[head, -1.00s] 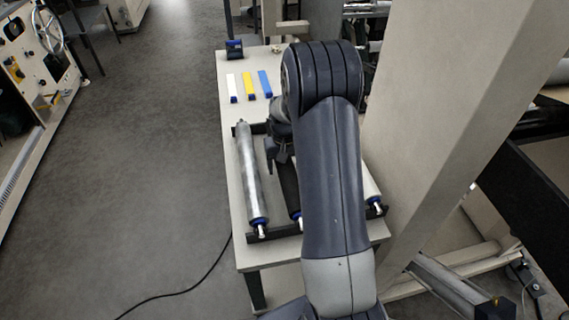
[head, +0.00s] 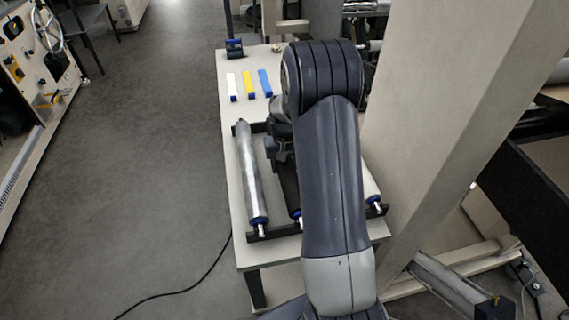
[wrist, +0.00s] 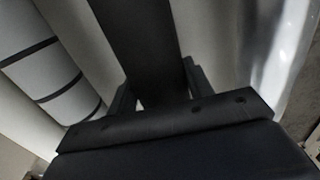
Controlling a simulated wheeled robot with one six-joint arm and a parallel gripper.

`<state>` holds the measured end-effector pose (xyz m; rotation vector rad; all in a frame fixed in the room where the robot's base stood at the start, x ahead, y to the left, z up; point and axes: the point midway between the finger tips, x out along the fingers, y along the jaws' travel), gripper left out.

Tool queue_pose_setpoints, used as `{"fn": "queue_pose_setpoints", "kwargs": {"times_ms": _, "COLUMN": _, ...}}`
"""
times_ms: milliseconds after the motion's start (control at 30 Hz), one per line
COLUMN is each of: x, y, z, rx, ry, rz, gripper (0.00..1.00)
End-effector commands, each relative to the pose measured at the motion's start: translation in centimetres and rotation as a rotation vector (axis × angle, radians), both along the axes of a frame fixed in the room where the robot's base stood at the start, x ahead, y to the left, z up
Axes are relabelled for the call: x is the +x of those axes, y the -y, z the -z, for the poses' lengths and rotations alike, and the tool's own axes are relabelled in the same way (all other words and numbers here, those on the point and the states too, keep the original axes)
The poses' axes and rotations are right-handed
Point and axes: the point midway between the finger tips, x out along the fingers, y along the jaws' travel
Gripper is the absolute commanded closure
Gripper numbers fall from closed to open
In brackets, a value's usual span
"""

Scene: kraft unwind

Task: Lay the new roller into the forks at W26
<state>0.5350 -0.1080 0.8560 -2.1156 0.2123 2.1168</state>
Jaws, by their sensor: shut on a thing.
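Three rollers lie side by side in a black rack (head: 283,232) on the bench. The left one is a silver roller (head: 249,175); it also shows at the right of the wrist view (wrist: 280,50). The middle one is a dark roller (head: 288,187) with a blue end collar, partly behind my arm. The right one is a pale roller (head: 370,188), mostly hidden by my arm; dark bands show on it in the wrist view (wrist: 42,72). My gripper (wrist: 158,92) is shut on the dark roller, which runs between its fingers. I cannot make out the forks at W26.
White, yellow and blue bars (head: 249,86) lie on the bench (head: 228,120) behind the rack. A blue-and-black holder (head: 234,48) stands at its far end. A large pale machine frame (head: 455,120) rises close on the right. The floor at left is open, with a black cable (head: 190,290).

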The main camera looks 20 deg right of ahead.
Motion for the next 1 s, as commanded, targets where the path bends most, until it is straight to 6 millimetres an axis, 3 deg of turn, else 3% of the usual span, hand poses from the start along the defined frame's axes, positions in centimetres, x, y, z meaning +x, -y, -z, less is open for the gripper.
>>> {"fn": "queue_pose_setpoints", "kwargs": {"times_ms": 1000, "x": 0.1, "y": 0.0, "z": -4.6, "rx": -0.001, "ry": 0.003, "rz": 0.0, "gripper": 0.92}}
